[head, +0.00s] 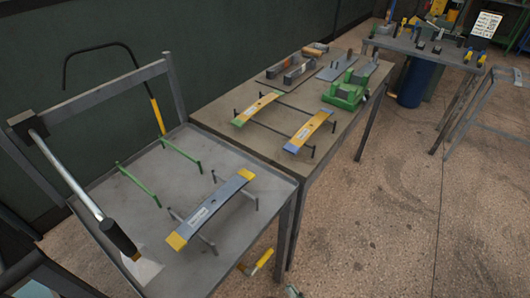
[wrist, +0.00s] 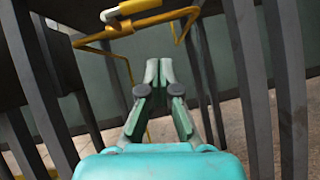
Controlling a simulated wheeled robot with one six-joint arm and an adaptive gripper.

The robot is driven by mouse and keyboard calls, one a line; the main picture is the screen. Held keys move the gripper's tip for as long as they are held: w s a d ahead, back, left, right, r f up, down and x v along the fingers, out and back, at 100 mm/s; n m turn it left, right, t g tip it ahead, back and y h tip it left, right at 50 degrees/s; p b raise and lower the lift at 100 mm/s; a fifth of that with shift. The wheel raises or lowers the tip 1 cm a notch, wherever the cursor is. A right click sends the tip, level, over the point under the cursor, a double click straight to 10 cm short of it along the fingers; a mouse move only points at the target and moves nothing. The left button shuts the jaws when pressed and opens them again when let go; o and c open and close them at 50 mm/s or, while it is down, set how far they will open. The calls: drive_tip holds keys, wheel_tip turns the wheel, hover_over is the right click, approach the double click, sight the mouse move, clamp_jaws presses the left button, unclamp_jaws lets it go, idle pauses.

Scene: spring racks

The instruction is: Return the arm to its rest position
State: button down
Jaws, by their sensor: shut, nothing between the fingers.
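My gripper (wrist: 159,66) shows in the wrist view, its two green fingers together and pointing away, with nothing between them. Its turquoise body fills the bottom of that view. Dark grey legs and bars stand on both sides of it, and the fingers appear clear of them. In the head view the arm is mostly out of frame. A small greyish piece at the bottom edge may be part of it, but I cannot tell.
A grey tray table (head: 101,203) holds a blue leaf spring with yellow ends (head: 211,209) on posts. Beside it a workbench (head: 213,111) holds two more springs and a green fixture (head: 346,91). A yellow bent rod (wrist: 130,25) runs above the fingers. Open floor (head: 400,220) lies right.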

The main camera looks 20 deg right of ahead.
drive_tip(key=s+a+r+m+g+h, duration=0.1)
drive_tip(key=s+r+m+h, duration=0.35)
drive_tip(key=s+m, duration=0.4)
drive_tip(key=s+r+m+g+h, duration=0.1)
drive_tip(key=s+r+m+h, duration=0.35)
drive_tip(key=m, duration=0.75)
drive_tip(key=s+d+r+m+g+h, duration=0.1)
drive_tip(key=s+r+m+g, duration=0.1)
drive_tip(key=s+r+m, duration=0.4)
drive_tip(key=s+d+r+m+g+h, duration=0.1)
drive_tip(key=s+r+m, duration=0.5)
drive_tip(key=r+m, duration=0.6)
wheel_tip(320, 180, up, 2)
drive_tip(key=shift+r+g+h, duration=0.15)
drive_tip(key=shift+g+h, duration=0.35)
drive_tip(key=shift+g, duration=0.4)
